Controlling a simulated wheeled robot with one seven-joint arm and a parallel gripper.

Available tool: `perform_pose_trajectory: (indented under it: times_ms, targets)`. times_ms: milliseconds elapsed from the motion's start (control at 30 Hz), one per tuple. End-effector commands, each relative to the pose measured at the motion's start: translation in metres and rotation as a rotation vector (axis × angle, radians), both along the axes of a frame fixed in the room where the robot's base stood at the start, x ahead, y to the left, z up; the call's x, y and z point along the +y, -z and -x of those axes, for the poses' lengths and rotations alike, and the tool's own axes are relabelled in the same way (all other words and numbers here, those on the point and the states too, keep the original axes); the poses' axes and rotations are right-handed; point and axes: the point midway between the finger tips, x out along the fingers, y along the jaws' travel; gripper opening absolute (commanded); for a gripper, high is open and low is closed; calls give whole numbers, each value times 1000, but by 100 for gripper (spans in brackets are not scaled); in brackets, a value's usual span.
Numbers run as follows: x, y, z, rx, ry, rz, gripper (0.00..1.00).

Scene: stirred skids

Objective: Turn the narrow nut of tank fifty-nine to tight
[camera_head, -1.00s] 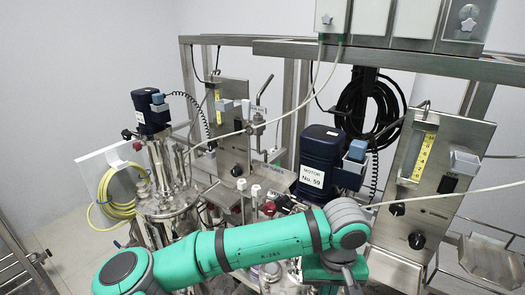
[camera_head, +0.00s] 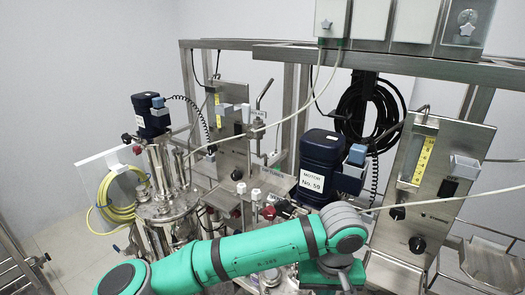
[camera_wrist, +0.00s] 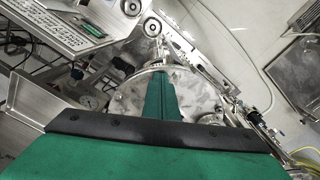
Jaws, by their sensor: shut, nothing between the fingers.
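The dark blue motor labelled "MOTOR No. 59" (camera_head: 321,160) stands right of centre in the head view. The vessel under it is mostly hidden by my green arm. In the wrist view a round steel tank lid (camera_wrist: 190,84) lies beyond and around my gripper (camera_wrist: 158,82). The green fingers are together with nothing between them, over the lid in the picture. I cannot tell whether they touch anything. The narrow nut cannot be made out; small fittings show around the lid's edge.
A second tank (camera_head: 168,208) with a blue motor (camera_head: 151,114) stands at left. A steel control panel (camera_head: 437,185) with black knobs stands at right. A yellow hose coil (camera_head: 118,198) hangs at far left. Thin pale cables cross above the tanks.

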Motion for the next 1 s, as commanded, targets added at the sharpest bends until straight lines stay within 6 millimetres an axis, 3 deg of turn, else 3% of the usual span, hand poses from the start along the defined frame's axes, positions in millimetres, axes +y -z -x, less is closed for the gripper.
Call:
perform_pose_trajectory:
  times_ms: [1000]
  targets:
    - [21,0,-3,1,0,0,0]
